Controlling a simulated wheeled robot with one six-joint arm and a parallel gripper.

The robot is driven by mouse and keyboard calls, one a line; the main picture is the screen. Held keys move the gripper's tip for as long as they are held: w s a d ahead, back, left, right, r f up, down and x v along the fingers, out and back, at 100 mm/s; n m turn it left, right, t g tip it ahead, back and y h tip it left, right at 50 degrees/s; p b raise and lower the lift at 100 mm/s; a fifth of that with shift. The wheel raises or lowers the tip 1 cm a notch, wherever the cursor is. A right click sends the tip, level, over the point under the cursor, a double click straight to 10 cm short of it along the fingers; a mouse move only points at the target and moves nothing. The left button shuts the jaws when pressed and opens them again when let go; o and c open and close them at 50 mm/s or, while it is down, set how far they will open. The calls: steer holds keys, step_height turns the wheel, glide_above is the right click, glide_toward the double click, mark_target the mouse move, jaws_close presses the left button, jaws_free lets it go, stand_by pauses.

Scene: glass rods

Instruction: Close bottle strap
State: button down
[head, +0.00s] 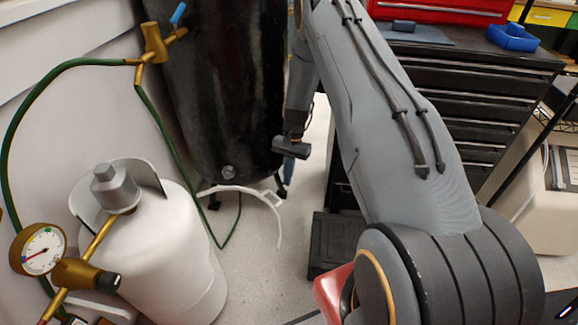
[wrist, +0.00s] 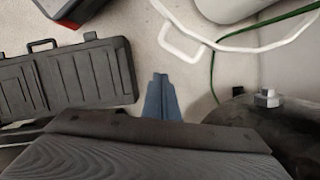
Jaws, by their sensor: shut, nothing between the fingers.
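The white gas bottle (head: 165,250) stands at the lower left in the head view. What looks like its white strap (head: 235,188) arcs out beside it, with a small bracket-like piece (head: 271,198) and an end curving toward the floor at right. In the wrist view the white strap (wrist: 265,45) crosses the upper right, with an angular white loop (wrist: 180,50) at its left. My gripper (head: 291,150) has blue fingers and is above and to the right of the strap, apart from it. In the wrist view my gripper (wrist: 161,80) is shut and empty. The strap's far attachment is hidden.
A large black tank (head: 215,80) with a bolt (wrist: 267,97) stands close beside my gripper. A green hose (head: 75,65) runs to brass fittings at left. A dark drawer cabinet (head: 465,95) is at right. A black case (wrist: 75,75) lies on the floor.

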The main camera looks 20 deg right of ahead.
steer(key=shift+s+a+f+p, duration=0.2)
steer(key=shift+s+a+f, duration=0.2)
steer(key=shift+s+a, duration=0.35)
steer(key=shift+s+a+f+p, duration=0.2)
steer(key=shift+s+a+f, duration=0.2)
steer(key=shift+s+a, duration=0.35)
